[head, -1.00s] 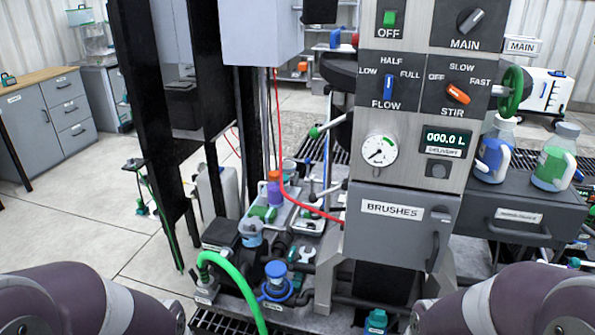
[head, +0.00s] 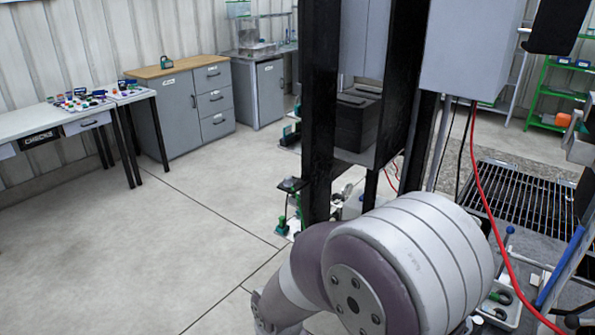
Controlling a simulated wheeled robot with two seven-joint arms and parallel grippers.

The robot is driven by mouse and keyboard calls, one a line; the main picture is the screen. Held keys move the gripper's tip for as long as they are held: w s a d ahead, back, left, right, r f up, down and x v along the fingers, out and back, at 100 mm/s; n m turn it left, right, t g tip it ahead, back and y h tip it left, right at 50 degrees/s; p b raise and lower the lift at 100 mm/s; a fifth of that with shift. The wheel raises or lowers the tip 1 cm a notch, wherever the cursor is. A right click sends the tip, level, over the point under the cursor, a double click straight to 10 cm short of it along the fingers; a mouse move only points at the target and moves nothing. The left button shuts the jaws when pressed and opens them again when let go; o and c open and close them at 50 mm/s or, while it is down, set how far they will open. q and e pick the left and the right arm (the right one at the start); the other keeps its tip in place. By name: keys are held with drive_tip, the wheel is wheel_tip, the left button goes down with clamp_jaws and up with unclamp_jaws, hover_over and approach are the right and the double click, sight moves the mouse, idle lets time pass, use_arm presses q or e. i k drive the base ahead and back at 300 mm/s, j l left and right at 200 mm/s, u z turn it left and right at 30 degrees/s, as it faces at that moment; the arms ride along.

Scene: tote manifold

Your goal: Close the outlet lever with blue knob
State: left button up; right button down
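A small blue ball knob (head: 510,230) on a thin stem shows at the right, above the dark deck beside the red hose. I cannot tell whether it is the outlet lever's knob or how its lever is set. One of my arms, a large grey and purple link, fills the lower middle and hides part of the equipment base. Neither gripper's fingers show in the head view. The control panel is out of view.
Black uprights (head: 320,110) and a grey box (head: 468,50) stand in front of me. A red hose (head: 490,215) hangs down at the right. A wooden-topped cabinet (head: 185,112) and a white table (head: 50,122) stand at the left. The floor (head: 130,240) at left is clear.

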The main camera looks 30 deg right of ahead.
sight(511, 229)
drive_tip(key=i+j, duration=0.15)
drive_tip(key=i, duration=0.3)
drive_tip(key=i+j+u, duration=0.1)
drive_tip(key=i, duration=0.35)
drive_tip(key=i+j, duration=0.15)
drive_tip(key=i, duration=0.25)
drive_tip(key=i+l+z, duration=0.15)
drive_tip(key=z, duration=0.35)
drive_tip(key=i+z, duration=0.3)
drive_tip(key=z, duration=0.2)
drive_tip(key=i+z, duration=0.25)
drive_tip(key=z, duration=0.25)
drive_tip(key=i+j+z, duration=0.15)
drive_tip(key=z, duration=0.3)
drive_tip(key=i+l+z, duration=0.2)
drive_tip(key=i+z, duration=0.65)
drive_tip(key=i+j+z, duration=0.15)
drive_tip(key=i+z, duration=0.25)
drive_tip(key=i, duration=0.15)
